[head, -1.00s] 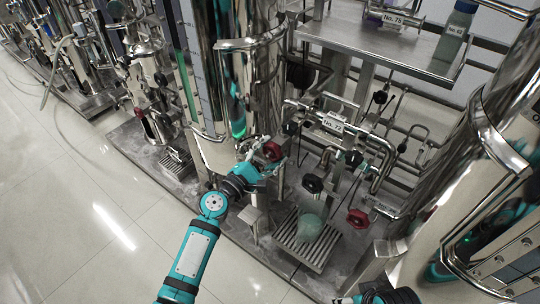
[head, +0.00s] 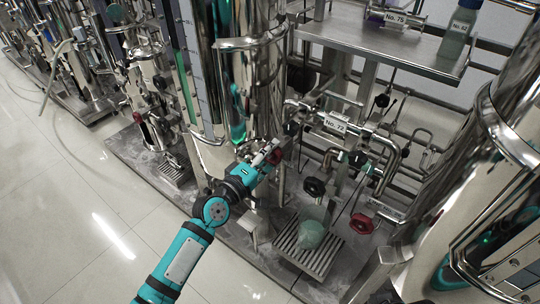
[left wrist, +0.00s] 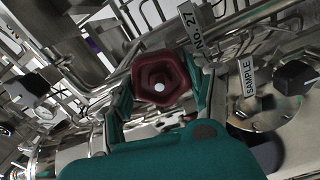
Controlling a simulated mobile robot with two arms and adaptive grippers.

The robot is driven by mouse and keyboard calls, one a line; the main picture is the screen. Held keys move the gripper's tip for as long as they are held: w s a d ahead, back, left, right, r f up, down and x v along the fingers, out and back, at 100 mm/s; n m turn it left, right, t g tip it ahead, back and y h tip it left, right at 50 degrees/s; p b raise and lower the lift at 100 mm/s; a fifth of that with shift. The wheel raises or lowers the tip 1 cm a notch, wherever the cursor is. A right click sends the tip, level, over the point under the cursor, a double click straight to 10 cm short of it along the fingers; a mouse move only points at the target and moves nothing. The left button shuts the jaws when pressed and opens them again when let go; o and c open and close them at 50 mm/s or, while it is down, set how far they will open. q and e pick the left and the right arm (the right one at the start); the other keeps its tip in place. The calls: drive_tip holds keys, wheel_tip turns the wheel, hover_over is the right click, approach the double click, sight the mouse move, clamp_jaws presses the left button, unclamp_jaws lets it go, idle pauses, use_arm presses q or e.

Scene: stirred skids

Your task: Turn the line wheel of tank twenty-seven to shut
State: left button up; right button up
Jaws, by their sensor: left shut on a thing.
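A dark red line wheel (left wrist: 161,82), with rounded corners and a pale centre, sits between the fingers of my left gripper (left wrist: 160,92) in the left wrist view. The fingers are shut on its two sides. A tag (left wrist: 193,30) reading No. 27 is just beyond the wheel. In the head view my left gripper (head: 266,158) is at the front of a tall steel tank (head: 258,80), and only part of the red wheel (head: 276,157) shows past the fingers. My right gripper is not in view.
A black knob (head: 314,187) and another red wheel (head: 361,223) stand to the right, near a glass beaker (head: 312,228) on a slatted tray (head: 296,250). Pipes crowd the area behind. A SAMPLE tag (left wrist: 247,77) and a black knob (left wrist: 297,77) are right of the gripped wheel. Floor at left is clear.

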use_arm(q)
drive_tip(key=shift+s+f+m, duration=0.1)
drive_tip(key=shift+f+m, duration=0.05)
drive_tip(key=shift+m, duration=0.75)
drive_tip(key=o, duration=0.9)
drive_tip(key=shift+o, duration=1.3)
drive_tip(key=v, duration=1.2)
